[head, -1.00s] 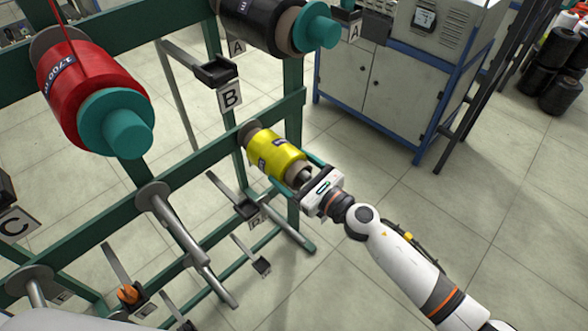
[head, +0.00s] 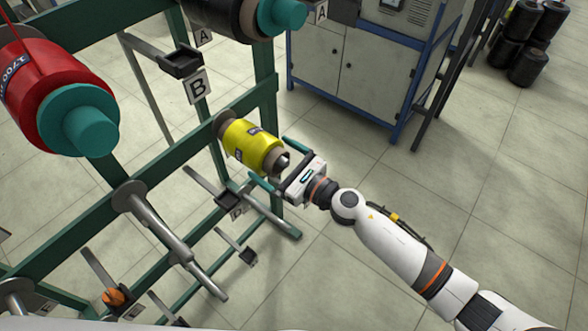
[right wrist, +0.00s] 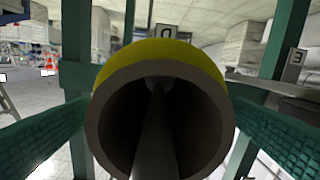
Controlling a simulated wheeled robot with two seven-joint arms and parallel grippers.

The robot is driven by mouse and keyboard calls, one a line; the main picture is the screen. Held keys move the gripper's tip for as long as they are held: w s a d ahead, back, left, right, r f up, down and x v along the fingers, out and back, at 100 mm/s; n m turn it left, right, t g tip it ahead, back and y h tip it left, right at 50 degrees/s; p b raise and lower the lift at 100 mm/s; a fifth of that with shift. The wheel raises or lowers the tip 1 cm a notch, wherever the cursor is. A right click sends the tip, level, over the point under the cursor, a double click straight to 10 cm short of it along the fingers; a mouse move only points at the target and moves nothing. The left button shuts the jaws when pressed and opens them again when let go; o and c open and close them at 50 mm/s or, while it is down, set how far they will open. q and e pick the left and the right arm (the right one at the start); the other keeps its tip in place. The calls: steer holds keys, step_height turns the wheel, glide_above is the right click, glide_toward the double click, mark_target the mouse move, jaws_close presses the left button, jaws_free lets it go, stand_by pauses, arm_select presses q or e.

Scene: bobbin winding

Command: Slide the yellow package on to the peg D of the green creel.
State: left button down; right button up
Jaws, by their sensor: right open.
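The yellow package (head: 252,146) sits on a peg of the green creel (head: 262,95), its brown tube around the peg. The metal peg end (head: 283,160) shows at the tube's near mouth. My left gripper is not in view.
A red package (head: 40,85) and a black package (head: 225,12) hang on other pegs at the upper left. An empty peg (head: 155,225) stands out at the lower left. A cabinet (head: 345,75) stands behind.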

steer(key=b+v, duration=0.1)
steer(key=v, duration=0.9)
steer(key=shift+s+d+b, duration=0.25)
steer(key=shift+d+b, duration=0.05)
steer(key=shift+b, duration=0.1)
